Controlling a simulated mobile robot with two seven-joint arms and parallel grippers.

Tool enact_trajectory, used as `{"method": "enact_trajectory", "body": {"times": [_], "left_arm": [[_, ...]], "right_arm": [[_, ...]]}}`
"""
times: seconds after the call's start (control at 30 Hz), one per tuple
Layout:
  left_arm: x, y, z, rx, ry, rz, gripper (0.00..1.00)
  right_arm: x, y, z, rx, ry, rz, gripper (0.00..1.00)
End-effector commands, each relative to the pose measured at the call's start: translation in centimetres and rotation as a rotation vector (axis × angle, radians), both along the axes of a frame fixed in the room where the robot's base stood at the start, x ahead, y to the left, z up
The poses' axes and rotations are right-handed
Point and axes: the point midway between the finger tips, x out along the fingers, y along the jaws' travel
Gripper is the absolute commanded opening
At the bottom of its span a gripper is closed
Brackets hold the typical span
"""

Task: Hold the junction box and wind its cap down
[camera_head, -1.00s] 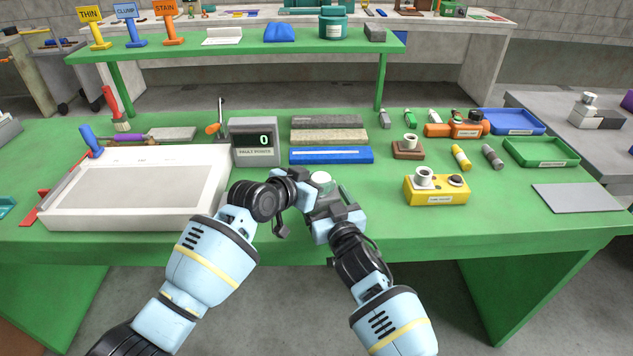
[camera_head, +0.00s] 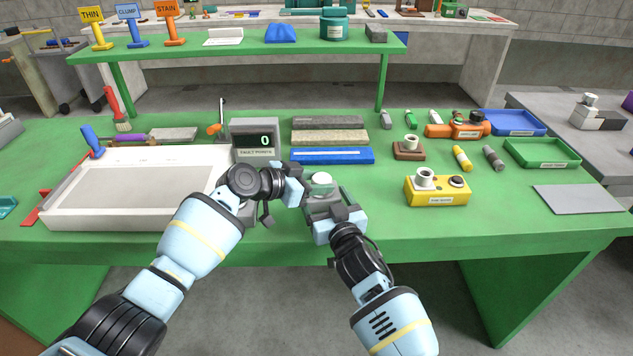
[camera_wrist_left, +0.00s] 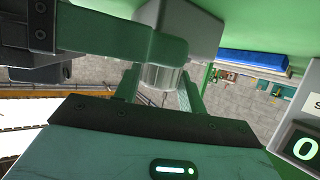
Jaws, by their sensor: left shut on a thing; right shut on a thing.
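The grey junction box (camera_wrist_left: 196,28) is held by my right gripper (camera_head: 327,202) above the front part of the green table. The pale round cap (camera_head: 321,178) shows at its top in the head view. In the left wrist view the cap is a silvery cylinder (camera_wrist_left: 163,77) against the box. My left gripper (camera_head: 308,186) reaches in from the left, and its fingers lie on both sides of the cap, shut on it. My grippers hide much of the box, and I cannot tell how deep the cap sits.
A counter display (camera_head: 255,140) reading 0 stands behind my left gripper. A white tray (camera_head: 60,212) is at the left. A yellow box (camera_head: 436,192) is to the right, with green tray (camera_head: 541,166) and blue tray (camera_head: 512,132) beyond.

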Motion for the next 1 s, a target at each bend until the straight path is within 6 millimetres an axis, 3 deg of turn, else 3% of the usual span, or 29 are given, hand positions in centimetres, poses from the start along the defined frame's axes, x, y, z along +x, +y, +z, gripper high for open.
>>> {"method": "enact_trajectory", "body": {"times": [0.37,0.4,0.6,1.0], "left_arm": [[-0.04,0.11,-0.46,0.005,0.004,-0.018,0.19],[-0.05,0.11,-0.48,0.005,0.004,-0.018,0.42],[-0.02,0.09,-0.33,0.004,0.003,-0.018,0.66],[0.0,0.05,-0.19,0.003,0.001,-0.017,0.66]], "right_arm": [[-0.05,0.16,0.11,0.001,-0.004,0.003,0.5],[-0.05,0.17,0.12,0.001,-0.004,0.004,0.5],[-0.03,0.13,0.11,0.001,-0.003,0.003,0.5],[-0.01,0.06,0.09,0.001,-0.003,0.001,0.5]]}}
